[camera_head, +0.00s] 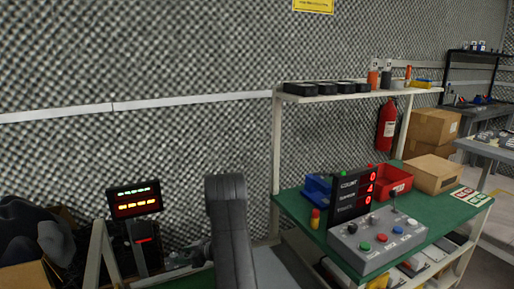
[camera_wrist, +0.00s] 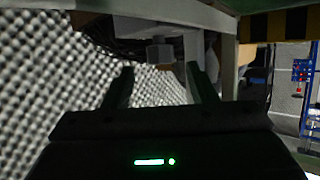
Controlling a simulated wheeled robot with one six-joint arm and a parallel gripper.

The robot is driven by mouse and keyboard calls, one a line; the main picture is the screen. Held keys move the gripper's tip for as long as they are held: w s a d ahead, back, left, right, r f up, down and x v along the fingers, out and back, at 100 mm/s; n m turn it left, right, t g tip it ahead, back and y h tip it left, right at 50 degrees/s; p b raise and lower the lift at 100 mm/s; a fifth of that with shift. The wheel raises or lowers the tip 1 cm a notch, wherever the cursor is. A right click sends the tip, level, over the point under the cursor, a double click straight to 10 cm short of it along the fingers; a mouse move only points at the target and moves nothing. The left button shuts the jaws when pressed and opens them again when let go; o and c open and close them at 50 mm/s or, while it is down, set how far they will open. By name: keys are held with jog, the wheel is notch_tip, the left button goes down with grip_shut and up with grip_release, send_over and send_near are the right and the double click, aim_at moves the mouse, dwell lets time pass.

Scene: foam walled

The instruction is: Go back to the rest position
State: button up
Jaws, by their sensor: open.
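My gripper (camera_wrist: 160,82) shows in the wrist view with its two dark fingers spread apart. Nothing is held between them. Beyond the fingertips are the patterned foam wall and a grey block-like part. In the head view I cannot make out the gripper. No separate task object is named.
A green-topped workbench (camera_head: 291,203) stands at the right with a grey button box (camera_head: 376,240), a red bin (camera_head: 394,181) and a counter display (camera_head: 353,194). A shelf (camera_head: 330,98) rises behind it. A lit panel (camera_head: 135,198) stands left. Foam wall (camera_head: 150,60) closes the back.

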aim_at(176, 255)
jog(key=x, duration=0.3)
jog(key=shift+a+f+b, duration=0.25)
jog(key=shift+a+b, duration=0.05)
jog(key=shift+w+a+f, duration=0.1)
jog(key=shift+a+f, duration=0.05)
jog(key=shift+a, duration=0.1)
jog(key=shift+m+t+b, duration=0.4)
jog(key=shift+r+h, duration=0.2)
jog(key=shift+h, duration=0.1)
